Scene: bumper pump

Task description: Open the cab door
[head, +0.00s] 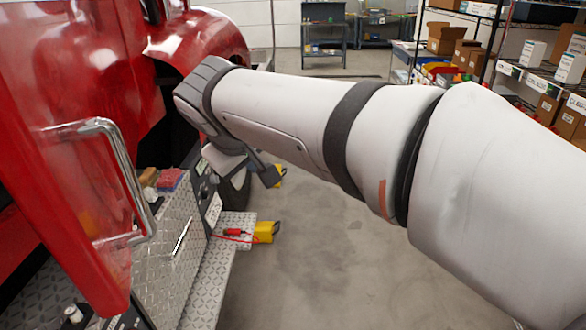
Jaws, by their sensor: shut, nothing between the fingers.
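The red cab (110,75) of the truck fills the left side of the head view. A red panel (55,190) of it carries a chrome bar handle (133,185) at near left. I cannot tell for sure whether this panel is the cab door, or whether it stands ajar. My arm reaches from the right edge to the cab's front side, and its wrist bends down there. My gripper (268,174) shows only in part, as a dark tip below the wrist. It is shut and empty, beyond the chrome handle and apart from it.
A diamond-plate box (165,255) and step lie below the cab, with a red-blue sponge (170,179) on top. A yellow object (265,232) and a red tool (235,232) are by the step. Shelves with boxes (450,40) stand at the back right. The grey floor (310,270) is clear.

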